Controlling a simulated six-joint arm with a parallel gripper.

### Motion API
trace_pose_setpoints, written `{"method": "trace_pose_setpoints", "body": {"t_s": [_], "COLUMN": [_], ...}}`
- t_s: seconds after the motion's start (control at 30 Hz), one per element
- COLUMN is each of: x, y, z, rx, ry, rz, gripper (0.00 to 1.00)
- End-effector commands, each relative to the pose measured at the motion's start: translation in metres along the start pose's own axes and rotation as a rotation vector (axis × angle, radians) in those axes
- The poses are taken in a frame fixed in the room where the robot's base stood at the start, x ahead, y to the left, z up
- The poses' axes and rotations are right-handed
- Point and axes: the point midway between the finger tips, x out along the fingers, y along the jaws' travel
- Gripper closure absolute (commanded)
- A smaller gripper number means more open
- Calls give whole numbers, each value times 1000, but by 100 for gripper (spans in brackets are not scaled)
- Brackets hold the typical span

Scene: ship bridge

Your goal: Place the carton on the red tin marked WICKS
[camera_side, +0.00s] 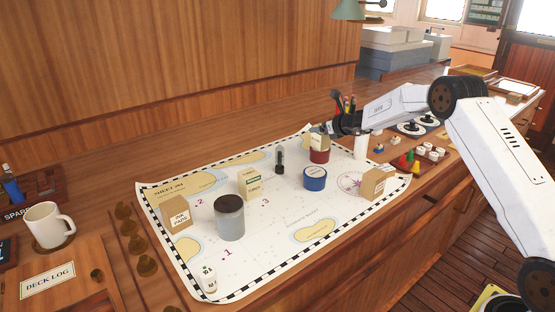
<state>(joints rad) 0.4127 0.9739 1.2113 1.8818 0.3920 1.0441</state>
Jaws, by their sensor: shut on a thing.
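A small tan carton (317,142) with a pale label is at the far right part of the chart, directly over a red tin (319,156). My gripper (326,129) reaches in from the right and is shut on this carton near its top. The carton's underside meets the tin's top in the picture; I cannot tell whether it rests there or hangs just above. The carton looks about upright. The tin's marking is too small to read, and its top is hidden by the carton.
A blue tin (315,179) stands just in front of the red tin. A black upright piece (279,160) is to the left, a white cylinder (361,146) to the right. Other cartons (250,185) and a grey canister (230,219) stand on the chart (275,235). The chart's front middle is clear.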

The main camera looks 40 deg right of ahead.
Motion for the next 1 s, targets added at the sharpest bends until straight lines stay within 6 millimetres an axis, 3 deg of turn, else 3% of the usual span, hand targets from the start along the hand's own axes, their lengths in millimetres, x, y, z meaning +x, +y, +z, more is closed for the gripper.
{"method": "trace_pose_setpoints", "body": {"t_s": [0.17,0.2,0.27,0.67,1.0], "x": [1,1,1,-1,-22], "y": [0,0,0,0,0], "z": [-2,-2,-2,1,1], "rx": [0,0,0,0,1], "ry": [-1,-1,0,0,0], "rz": [0,0,0,0,0], "gripper": [88,14,0,0,0]}}
